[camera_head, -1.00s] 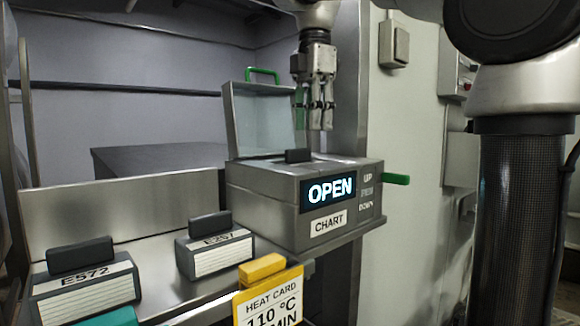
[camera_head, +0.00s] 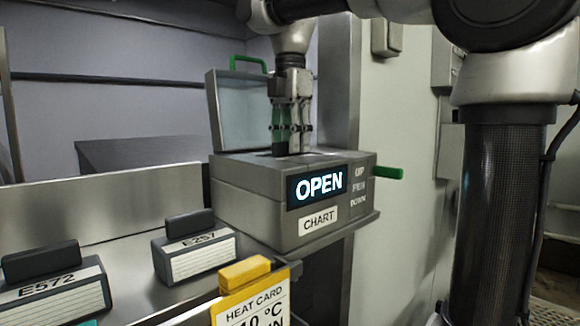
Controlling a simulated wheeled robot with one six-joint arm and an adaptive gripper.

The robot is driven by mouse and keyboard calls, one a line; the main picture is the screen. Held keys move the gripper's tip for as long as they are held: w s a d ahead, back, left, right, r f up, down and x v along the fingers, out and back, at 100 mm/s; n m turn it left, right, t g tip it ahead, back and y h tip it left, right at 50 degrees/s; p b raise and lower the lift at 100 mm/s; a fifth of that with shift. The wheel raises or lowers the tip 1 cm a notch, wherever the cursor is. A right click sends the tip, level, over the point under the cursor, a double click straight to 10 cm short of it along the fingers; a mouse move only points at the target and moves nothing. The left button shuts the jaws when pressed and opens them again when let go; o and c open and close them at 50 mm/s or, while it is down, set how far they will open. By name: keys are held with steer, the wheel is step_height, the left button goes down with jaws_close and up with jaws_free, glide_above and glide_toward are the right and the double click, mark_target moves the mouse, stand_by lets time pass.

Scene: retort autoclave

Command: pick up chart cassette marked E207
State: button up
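A grey cassette with a black handle (camera_head: 195,258) lies on the steel shelf at the left; its marking looks like E257, but the middle digit is unclear. Another cassette, marked E572 (camera_head: 58,296), lies further left. The chart recorder (camera_head: 255,205) has its lid up and its display reads OPEN. My gripper (camera_head: 290,151) points down into the recorder's open top, its fingertips at the black handle there. A dark bit of that handle shows by the left finger. The fingers hide most of it, so I cannot tell whether they grip it. No marking shows on that piece.
A yellow-handled heat card (camera_head: 248,290) hangs at the shelf's front edge. The raised lid (camera_head: 237,112) stands close behind my gripper. A green lever (camera_head: 388,172) sticks out at the recorder's right side. A teal item is cut off at the bottom left.

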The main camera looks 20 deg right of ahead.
jaws_close()
